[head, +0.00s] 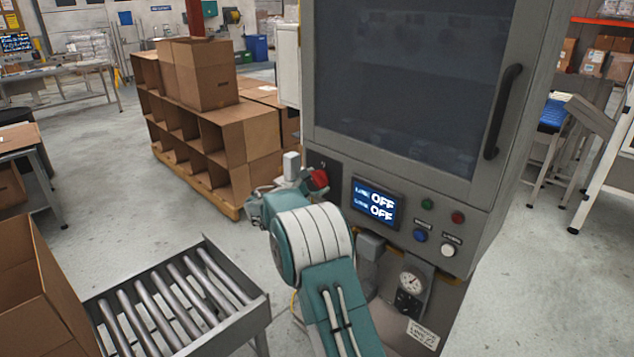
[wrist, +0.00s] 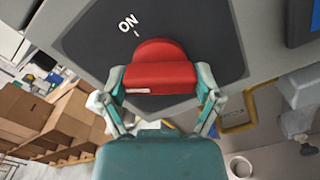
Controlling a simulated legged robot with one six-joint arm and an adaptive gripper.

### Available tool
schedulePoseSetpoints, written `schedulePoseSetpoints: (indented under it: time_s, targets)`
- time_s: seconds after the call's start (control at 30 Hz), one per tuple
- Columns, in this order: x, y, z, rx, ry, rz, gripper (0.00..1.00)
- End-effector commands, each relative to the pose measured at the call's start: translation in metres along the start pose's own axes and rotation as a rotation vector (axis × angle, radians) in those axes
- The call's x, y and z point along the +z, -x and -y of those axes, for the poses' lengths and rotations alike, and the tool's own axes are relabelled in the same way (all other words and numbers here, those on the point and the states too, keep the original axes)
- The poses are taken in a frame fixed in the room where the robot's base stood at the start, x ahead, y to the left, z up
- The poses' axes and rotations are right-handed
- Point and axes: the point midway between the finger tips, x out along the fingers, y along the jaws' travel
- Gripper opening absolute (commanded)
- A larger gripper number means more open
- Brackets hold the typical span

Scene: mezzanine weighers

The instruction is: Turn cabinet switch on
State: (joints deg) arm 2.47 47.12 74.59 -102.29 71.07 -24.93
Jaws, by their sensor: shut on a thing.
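The cabinet (head: 465,187) is grey with a dark window and stands right of centre in the head view. Its red rotary switch (head: 318,179) is on a dark plate at the left of the control panel. In the wrist view the red switch (wrist: 160,72) fills the middle, with an "ON" mark (wrist: 128,23) on the dark plate above and left of it. My gripper (wrist: 160,88) is shut on the switch, one finger on each side of the red handle.
Push buttons (head: 420,235) and a gauge (head: 411,281) are right of and below the display. A roller conveyor (head: 175,300) stands at the lower left, and stacked cardboard boxes (head: 215,125) stand behind. Open floor lies between them.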

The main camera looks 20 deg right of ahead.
Motion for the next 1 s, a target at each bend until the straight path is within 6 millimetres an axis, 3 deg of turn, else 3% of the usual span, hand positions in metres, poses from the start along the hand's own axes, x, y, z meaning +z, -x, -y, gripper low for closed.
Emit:
schedulePoseSetpoints:
  time_s: [1.0]
  targets:
    - [-0.0019, 0.0012, 0.0020, -0.004, -0.894, -0.001, 0.35]
